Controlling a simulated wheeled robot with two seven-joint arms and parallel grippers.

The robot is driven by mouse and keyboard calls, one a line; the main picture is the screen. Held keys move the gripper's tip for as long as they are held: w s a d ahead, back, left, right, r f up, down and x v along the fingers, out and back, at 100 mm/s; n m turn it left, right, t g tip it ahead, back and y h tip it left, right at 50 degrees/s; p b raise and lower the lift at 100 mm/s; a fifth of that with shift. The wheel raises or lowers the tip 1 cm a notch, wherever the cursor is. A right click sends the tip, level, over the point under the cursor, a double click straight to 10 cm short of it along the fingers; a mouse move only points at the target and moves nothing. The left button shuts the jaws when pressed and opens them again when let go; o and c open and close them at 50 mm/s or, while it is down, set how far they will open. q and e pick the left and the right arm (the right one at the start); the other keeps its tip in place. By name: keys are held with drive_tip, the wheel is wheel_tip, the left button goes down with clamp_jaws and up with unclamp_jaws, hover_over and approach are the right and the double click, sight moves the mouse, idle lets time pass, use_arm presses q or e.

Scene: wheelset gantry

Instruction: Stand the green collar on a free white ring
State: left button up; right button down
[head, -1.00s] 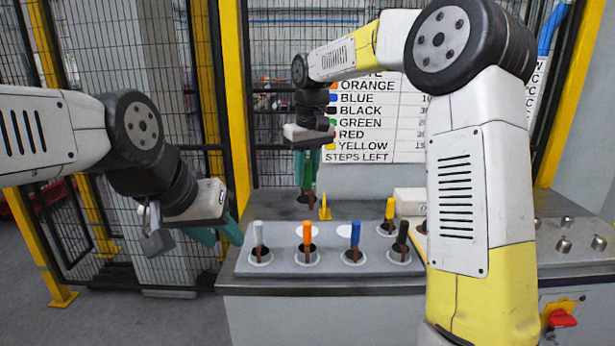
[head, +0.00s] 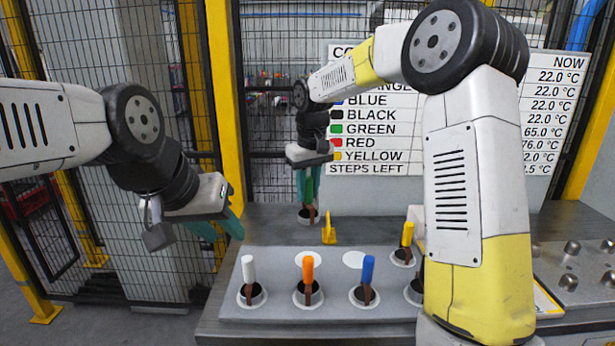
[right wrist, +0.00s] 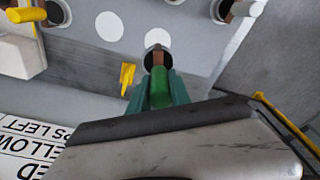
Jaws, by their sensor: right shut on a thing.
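The green collar is a pale ring (head: 308,215) with a brown strip and a green handle (head: 308,188). My right gripper (head: 307,184) is shut on the green handle and holds it upright behind the grey plate. In the right wrist view the green handle (right wrist: 160,88) sits between the teal fingers, and the collar overlaps one free white ring (right wrist: 157,37). The collar's height is hard to tell. Two free white rings show on the plate's back row, left (head: 312,257) and right (head: 353,260). My left gripper (head: 219,227) is open and empty, left of the plate.
The grey plate (head: 330,309) holds collars with white (head: 248,268), orange (head: 308,268), blue (head: 368,268) and yellow (head: 407,234) handles; another is mostly hidden by my right arm. A yellow hook-like piece (head: 328,233) stands behind the plate. A fence and sign (head: 375,129) are behind.

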sight(310, 204)
wheel_tip(310, 204, down, 8)
idle(0.5)
drive_tip(key=shift+f, duration=1.95)
drive_tip(key=shift+w+f, duration=0.1)
drive_tip(key=shift+f, duration=0.85)
drive_tip(key=c, duration=1.1)
unclamp_jaws()
drive_tip(key=shift+s+d+r, duration=0.1)
drive_tip(key=shift+s+r, duration=0.05)
drive_tip(key=shift+r, duration=1.15)
drive_tip(key=shift+s+d+r, duration=0.1)
drive_tip(key=shift+s+r, duration=0.05)
drive_tip(key=shift+r, duration=1.15)
drive_tip(key=shift+s+d+r, duration=0.1)
drive_tip(key=shift+s+r, duration=0.05)
drive_tip(key=shift+r, duration=1.15)
